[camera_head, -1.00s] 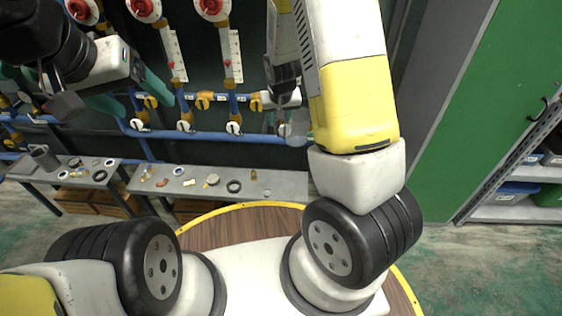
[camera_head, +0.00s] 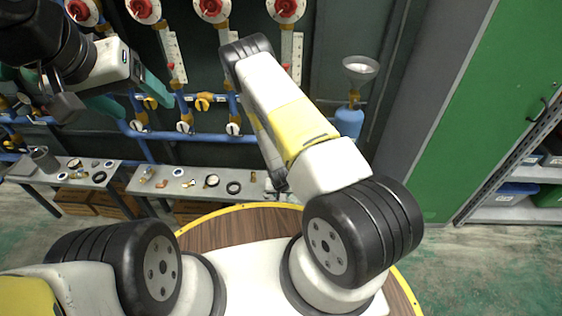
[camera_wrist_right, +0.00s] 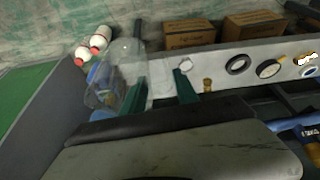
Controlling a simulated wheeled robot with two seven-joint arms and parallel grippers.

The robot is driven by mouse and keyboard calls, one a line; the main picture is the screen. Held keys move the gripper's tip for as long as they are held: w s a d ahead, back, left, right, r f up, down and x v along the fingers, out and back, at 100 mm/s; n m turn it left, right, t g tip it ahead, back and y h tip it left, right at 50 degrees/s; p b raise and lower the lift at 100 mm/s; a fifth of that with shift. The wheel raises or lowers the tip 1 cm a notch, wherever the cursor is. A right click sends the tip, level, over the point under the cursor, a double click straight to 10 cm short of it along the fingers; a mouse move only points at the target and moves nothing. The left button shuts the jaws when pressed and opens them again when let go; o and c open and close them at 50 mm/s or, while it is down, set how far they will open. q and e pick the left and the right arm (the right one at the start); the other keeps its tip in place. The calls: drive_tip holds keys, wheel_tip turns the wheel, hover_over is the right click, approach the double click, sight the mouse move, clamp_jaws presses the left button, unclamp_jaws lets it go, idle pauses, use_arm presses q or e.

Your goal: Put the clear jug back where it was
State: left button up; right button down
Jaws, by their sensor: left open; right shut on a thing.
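The clear jug (camera_wrist_right: 128,62) shows in the right wrist view as a see-through shape beside and beyond the left-hand green finger. My right gripper (camera_wrist_right: 160,88) is shut on the jug; its exact grip is hard to make out because the jug is transparent. In the head view my right gripper (camera_head: 277,183) is low by the right end of the grey bench (camera_head: 210,183), mostly hidden behind my forearm, and the jug is not clear there. My left gripper (camera_head: 138,102) is open and empty at the upper left, in front of the pipe wall.
A blue cylinder with a funnel (camera_head: 350,118) stands right of my forearm. Rings and small fittings lie on the bench. White bottles with red caps (camera_wrist_right: 100,40) and cardboard boxes (camera_wrist_right: 190,33) show in the wrist view. Blue pipes (camera_head: 200,135) and valves line the wall.

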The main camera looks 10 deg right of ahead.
drive_tip(key=shift+w+f, duration=0.25)
drive_tip(key=shift+w, duration=0.05)
drive_tip(key=w+f, duration=0.2)
drive_tip(key=w, duration=0.5)
drive_tip(key=w+d+f, duration=0.1)
drive_tip(key=w+f, duration=0.2)
drive_tip(key=w, duration=0.5)
drive_tip(key=shift+d, duration=0.15)
drive_tip(key=shift+f, duration=0.1)
drive_tip(key=c, duration=0.9)
unclamp_jaws()
